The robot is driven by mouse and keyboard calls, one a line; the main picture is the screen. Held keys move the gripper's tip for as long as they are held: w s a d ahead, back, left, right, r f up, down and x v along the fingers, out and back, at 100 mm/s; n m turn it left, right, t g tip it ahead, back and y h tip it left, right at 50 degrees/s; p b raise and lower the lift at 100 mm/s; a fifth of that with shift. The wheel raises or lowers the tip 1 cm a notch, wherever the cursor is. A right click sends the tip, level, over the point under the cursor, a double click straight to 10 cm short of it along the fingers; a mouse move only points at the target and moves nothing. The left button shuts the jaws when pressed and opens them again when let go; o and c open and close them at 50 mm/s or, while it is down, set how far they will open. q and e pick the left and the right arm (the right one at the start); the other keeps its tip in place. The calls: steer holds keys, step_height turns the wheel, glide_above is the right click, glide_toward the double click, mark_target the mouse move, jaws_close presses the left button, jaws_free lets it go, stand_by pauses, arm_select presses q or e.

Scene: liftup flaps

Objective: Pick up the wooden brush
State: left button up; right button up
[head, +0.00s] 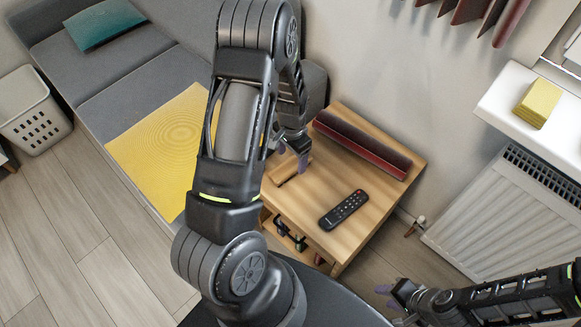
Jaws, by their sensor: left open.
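What looks like the wooden brush (286,172) lies at the left side of the small wooden table, largely hidden by my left arm. My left gripper (299,150) is over that side of the table, close above the brush, with its jaws open. Whether a finger touches the brush cannot be told. My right gripper (389,296) is low at the lower right, in front of the table and away from the brush. Its fingers are too small to tell whether they are open or shut.
The wooden table (376,204) also bears a black remote (344,209) and a long dark red item (362,144) at the back. A grey sofa (121,73) with a yellow mat (150,140) is left. A radiator (500,215) stands right, under a white shelf (505,95).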

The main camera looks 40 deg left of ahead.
mark_target(290, 165)
arm_select(q)
steer(key=f, duration=0.5)
steer(key=shift+a, duration=0.2)
steer(key=shift+r, duration=0.1)
steer(key=shift+c, duration=0.2)
steer(key=c, duration=1.5)
